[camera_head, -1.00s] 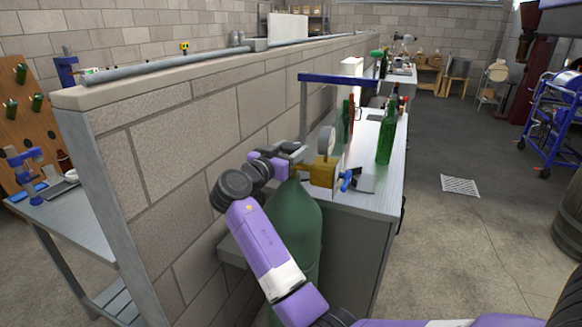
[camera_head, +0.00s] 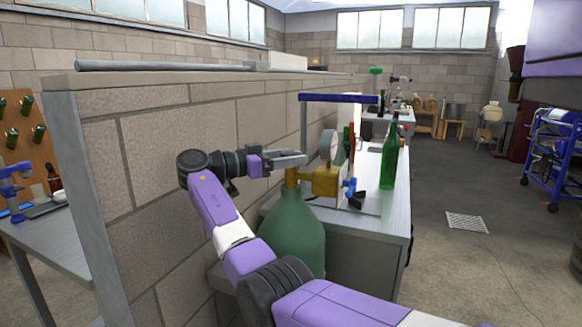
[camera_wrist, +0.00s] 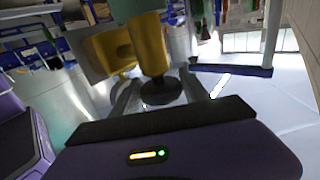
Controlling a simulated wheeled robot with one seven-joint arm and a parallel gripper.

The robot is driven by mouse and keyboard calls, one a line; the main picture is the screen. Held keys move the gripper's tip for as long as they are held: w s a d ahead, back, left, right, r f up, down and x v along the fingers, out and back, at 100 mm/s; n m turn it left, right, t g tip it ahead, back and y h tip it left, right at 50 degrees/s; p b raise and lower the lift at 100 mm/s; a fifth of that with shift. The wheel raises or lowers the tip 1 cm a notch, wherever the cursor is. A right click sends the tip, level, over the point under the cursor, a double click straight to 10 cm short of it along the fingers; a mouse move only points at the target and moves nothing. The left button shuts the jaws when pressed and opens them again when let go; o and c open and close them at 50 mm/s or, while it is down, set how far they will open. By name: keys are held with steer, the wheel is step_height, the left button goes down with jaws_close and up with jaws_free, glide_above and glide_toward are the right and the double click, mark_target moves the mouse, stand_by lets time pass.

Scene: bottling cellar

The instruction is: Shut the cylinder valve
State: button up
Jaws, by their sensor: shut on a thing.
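The green gas cylinder (camera_head: 292,232) stands against the block wall, with a brass valve (camera_head: 322,181) on top. A round gauge (camera_head: 328,146) sits above the valve body. In the wrist view the brass valve (camera_wrist: 151,50) ends in a dark round handwheel (camera_wrist: 162,93) between my two fingers. My gripper (camera_head: 298,159) reaches in level from the left at the top of the valve and is shut on the handwheel. In the head view the fingers hide the handwheel. Its turned position cannot be told.
A grey bench (camera_head: 375,222) stands right behind the cylinder, with a green bottle (camera_head: 389,165) on it. The block wall (camera_head: 150,165) runs close behind my arm. A blue cart (camera_head: 551,150) stands at the right. The floor around the drain grate (camera_head: 467,221) is clear.

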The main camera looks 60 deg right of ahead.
steer(key=shift+m+g+y+b, duration=0.3)
steer(key=shift+m+g+y, duration=0.1)
steer(key=shift+g, duration=0.1)
steer(key=o, duration=1.1)
steer(key=shift+c, duration=0.2)
steer(key=shift+r+n+t+h+p, duration=0.1)
steer(key=shift+n+t+h+p, duration=0.35)
steer(key=shift+p, duration=0.25)
steer(key=n+t+h+p, duration=0.1)
steer(key=n+t+p, duration=0.1)
steer(key=p, duration=0.1)
steer(key=shift+r+t+h, duration=0.15)
steer(key=shift+t+h, duration=0.1)
steer(key=shift+t, duration=0.1)
steer(key=n+t+h+p, duration=0.1)
steer(key=n+t+p, duration=0.2)
steer(key=p, duration=0.3)
steer(key=shift+t+h+p, duration=0.3)
steer(key=shift+t+h, duration=0.1)
steer(key=shift+t, duration=0.4)
steer(key=n+t+p, duration=0.2)
steer(key=t+p, duration=0.1)
steer(key=p, duration=0.2)
steer(key=n+t+p, duration=0.2)
steer(key=t+p, duration=0.2)
steer(key=p, duration=0.2)
steer(key=shift+s+n+p, duration=0.1)
steer(key=shift+n+p, duration=0.15)
steer(key=shift+p, duration=0.05)
